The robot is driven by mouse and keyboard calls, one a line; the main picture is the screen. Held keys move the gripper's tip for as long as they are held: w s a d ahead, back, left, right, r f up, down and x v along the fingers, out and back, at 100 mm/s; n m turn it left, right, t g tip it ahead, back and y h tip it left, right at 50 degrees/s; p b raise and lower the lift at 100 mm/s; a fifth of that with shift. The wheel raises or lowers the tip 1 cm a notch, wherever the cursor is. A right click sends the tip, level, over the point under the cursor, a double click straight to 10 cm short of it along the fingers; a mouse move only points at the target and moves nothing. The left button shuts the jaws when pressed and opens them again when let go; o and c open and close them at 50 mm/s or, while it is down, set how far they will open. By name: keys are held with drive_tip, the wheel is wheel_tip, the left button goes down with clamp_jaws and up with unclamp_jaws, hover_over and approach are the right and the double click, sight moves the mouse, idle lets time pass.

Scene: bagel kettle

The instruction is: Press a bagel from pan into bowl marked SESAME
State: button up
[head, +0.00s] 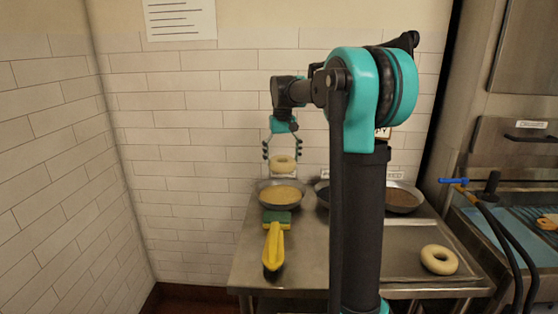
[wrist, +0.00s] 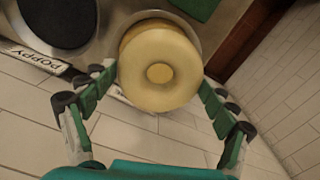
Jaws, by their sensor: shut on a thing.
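My gripper (head: 283,153) is shut on a pale ring-shaped bagel (head: 283,168), its fingers on either side. The bagel is over a bowl of tan seeds (head: 283,196) at the table's back left, with a small gap in the head view. In the wrist view, my gripper (wrist: 158,84) holds the bagel (wrist: 140,55) flat, and it covers most of the seed bowl (wrist: 150,15). I cannot read this bowl's label. Another bagel (head: 440,268) lies on the metal pan (head: 400,246) at the right.
A dark bowl (wrist: 60,22) beside the seed bowl has a POPPY label (wrist: 35,60). Another bowl (head: 404,199) stands at the back right. A yellow-handled green brush or scrubber (head: 273,245) lies in front of the seed bowl. A tiled wall (head: 200,130) stands close behind. My arm hides the table's middle.

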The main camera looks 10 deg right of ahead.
sight(281, 156)
drive_tip(key=shift+m, duration=0.5)
drive_tip(key=w+f, duration=0.2)
drive_tip(key=w, duration=0.1)
drive_tip(key=shift+w+f, duration=0.15)
drive_tip(key=shift+f, duration=5.1)
drive_tip(key=shift+f, duration=0.4)
drive_tip(key=shift+r, duration=5.05)
